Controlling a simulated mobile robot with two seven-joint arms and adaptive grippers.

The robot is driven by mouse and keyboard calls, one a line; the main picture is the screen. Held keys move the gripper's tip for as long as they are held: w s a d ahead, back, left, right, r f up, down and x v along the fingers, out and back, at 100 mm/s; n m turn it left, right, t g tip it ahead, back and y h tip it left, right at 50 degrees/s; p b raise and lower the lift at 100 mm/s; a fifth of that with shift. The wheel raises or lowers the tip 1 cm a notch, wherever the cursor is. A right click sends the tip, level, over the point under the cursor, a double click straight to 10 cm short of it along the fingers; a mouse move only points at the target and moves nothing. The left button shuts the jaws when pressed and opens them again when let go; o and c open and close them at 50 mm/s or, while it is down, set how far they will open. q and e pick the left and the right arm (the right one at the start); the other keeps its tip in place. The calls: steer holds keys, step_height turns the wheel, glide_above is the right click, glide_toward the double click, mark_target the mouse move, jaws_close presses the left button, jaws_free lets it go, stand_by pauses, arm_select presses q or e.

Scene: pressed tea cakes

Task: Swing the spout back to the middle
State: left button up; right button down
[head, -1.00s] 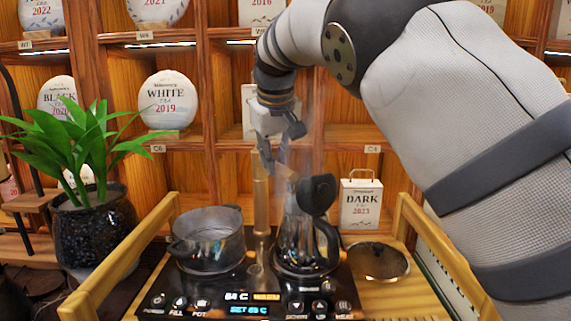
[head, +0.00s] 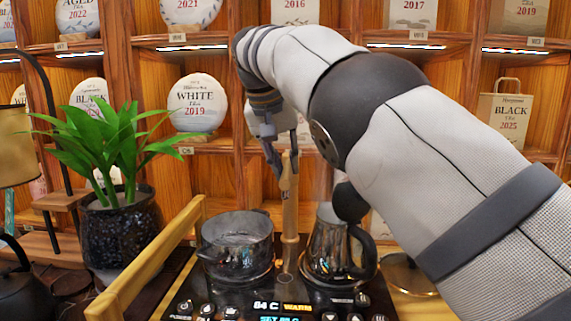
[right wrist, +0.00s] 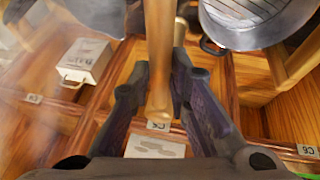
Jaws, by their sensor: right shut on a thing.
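The spout (head: 290,215) is a slim, tan, wood-coloured piece standing between the steel pot (head: 237,245) and the steel kettle (head: 335,250) at the back of the black stove. My right gripper (head: 284,160) is at its upper end, with its dark fingers shut on it. In the right wrist view the spout (right wrist: 159,55) runs down between the two fingers (right wrist: 160,100), one on each side. My arm hides part of the shelf behind. The spout lies roughly midway between pot and kettle. My left gripper is not in view.
The stove panel (head: 270,307) reads 84 C, WARM. A wooden rail (head: 150,265) runs along the left, with a potted plant (head: 118,215) beyond it. A round lid (head: 403,275) lies right of the kettle. Shelves with tea cakes stand close behind.

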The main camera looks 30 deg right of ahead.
mark_target(285, 168)
stand_by(0.3)
steer(key=c, duration=1.5)
jaws_free()
steer(key=shift+a+r, duration=0.1)
steer(key=shift+r, duration=0.25)
steer(key=v, duration=0.2)
steer(key=shift+s+a+r, duration=0.2)
steer(key=shift+s+a, duration=0.05)
steer(key=shift+a, duration=0.1)
steer(key=s+a, duration=0.2)
steer(key=a, duration=0.1)
steer(key=s+a, duration=0.2)
steer(key=a, duration=0.1)
steer(key=s+a, duration=0.2)
steer(key=a, duration=0.1)
steer(key=shift+s+a+f, duration=0.1)
steer(key=shift+s+a, duration=0.05)
steer(key=shift+a, duration=0.1)
